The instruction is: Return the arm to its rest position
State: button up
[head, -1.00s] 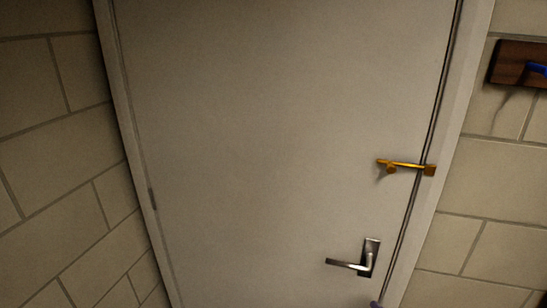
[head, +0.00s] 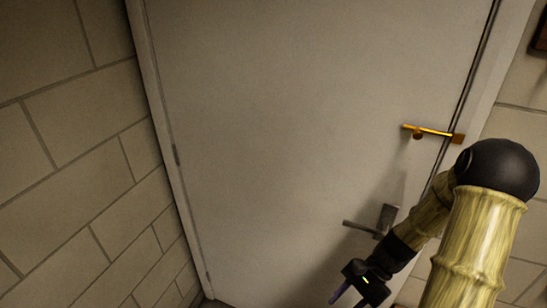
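My arm (head: 478,240) has pale, bamboo-like links and a black ball joint, and it reaches in from the lower right in the head view. My gripper (head: 345,295) is at the bottom edge, below the door handle, pointing down and left. A thin purple finger shows. The rest of the gripper is dark and partly cut off, so its opening is unclear. I see nothing held in it. The arm's forearm passes in front of the door's right side and frame.
A closed grey door (head: 290,130) fills the middle. It has a metal lever handle (head: 375,224) and a brass latch (head: 430,132) across its right edge. Block walls (head: 70,190) stand on both sides. A brown wooden plaque (head: 540,35) is cut off at upper right.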

notch_tip(320, 180, up, 12)
jog(key=a+n+t+h, duration=0.2)
jog(key=n+t+h, duration=0.4)
jog(key=n, duration=0.4)
jog(key=shift+w+n+t+h, duration=0.3)
jog(key=shift+n+h, duration=0.1)
jog(key=shift+h, duration=0.3)
